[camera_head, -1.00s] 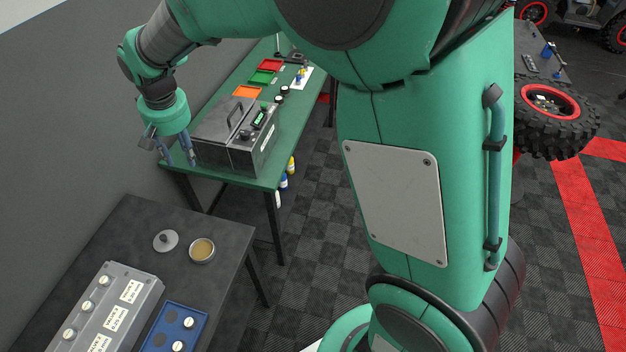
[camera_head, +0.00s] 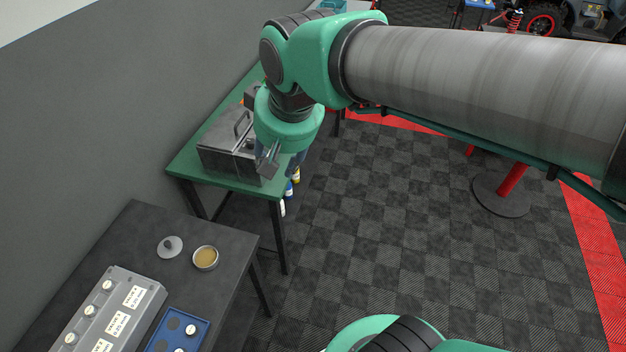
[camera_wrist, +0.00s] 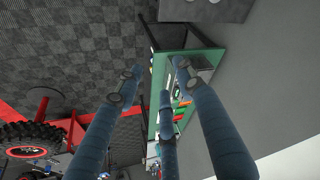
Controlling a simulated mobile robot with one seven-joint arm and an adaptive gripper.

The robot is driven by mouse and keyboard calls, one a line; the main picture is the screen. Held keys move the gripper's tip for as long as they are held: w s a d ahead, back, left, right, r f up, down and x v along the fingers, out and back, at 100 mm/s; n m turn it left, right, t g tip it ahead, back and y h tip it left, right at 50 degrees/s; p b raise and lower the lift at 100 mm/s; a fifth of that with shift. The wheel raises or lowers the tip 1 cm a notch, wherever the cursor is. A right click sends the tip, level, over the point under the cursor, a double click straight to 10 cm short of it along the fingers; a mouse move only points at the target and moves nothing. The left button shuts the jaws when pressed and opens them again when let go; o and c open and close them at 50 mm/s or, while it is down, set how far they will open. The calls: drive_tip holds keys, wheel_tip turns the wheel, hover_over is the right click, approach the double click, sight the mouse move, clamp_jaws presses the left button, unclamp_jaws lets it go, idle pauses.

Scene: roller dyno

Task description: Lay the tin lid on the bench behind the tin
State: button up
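The tin (camera_head: 205,258) is a small round open tin with a tan-gold inside, upright on the dark bench (camera_head: 205,222) in the head view. The tin lid (camera_head: 171,246) is a grey disc with a dark knob, lying on that bench just left of the tin and apart from it, knob up. My gripper (camera_head: 278,165) hangs high beyond the bench, by the near right corner of the green bench, far from tin and lid. In the wrist view its fingers (camera_wrist: 155,82) are spread with nothing between them. Tin and lid cannot be made out there.
A grey box with labelled knobs (camera_head: 122,298) and a blue tray (camera_head: 178,334) sit on the near part of the dark bench. A metal case (camera_head: 228,150) stands on the green bench (camera_head: 187,164).

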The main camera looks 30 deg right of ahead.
drive_tip(key=s+d+f+t, duration=0.1)
drive_tip(key=s+d, duration=0.2)
drive_tip(key=s, duration=0.7)
drive_tip(key=shift+s+d, duration=0.3)
drive_tip(key=shift+d, duration=0.1)
drive_tip(key=shift+f, duration=0.15)
wheel_tip(320, 180, down, 12)
drive_tip(key=b, duration=1.1)
drive_tip(key=shift+b, duration=0.4)
drive_tip(key=shift+r, duration=0.2)
